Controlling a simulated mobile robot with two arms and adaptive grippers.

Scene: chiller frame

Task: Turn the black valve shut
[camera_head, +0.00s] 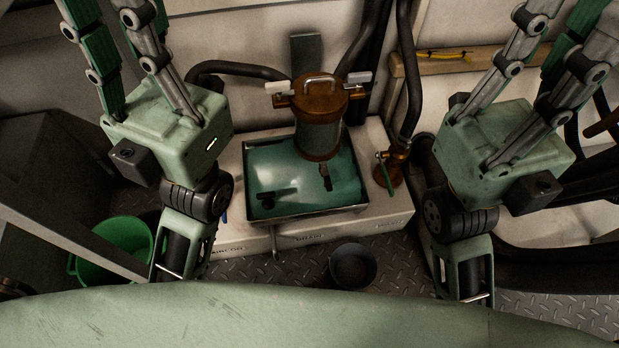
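A brown-lidded canister (321,120) with a silver top handle stands at the back of a green tray (300,205). A small black lever-like part (326,177) sits just in front of the canister's foot. A dark piece (275,196) lies at the tray's left. I cannot tell for sure which one is the black valve. My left gripper (168,125) is at the upper left and my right gripper (505,150) at the upper right. Both are raised with fingers pointing up out of the picture, well apart from the tray. Their fingertips are hidden.
A brown fitting with a green handle (389,172) stands right of the tray on the white base (390,222). Black hoses (408,75) rise behind it. A green bucket (118,240) stands lower left. A dark round container (352,266) is on the plate floor in front.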

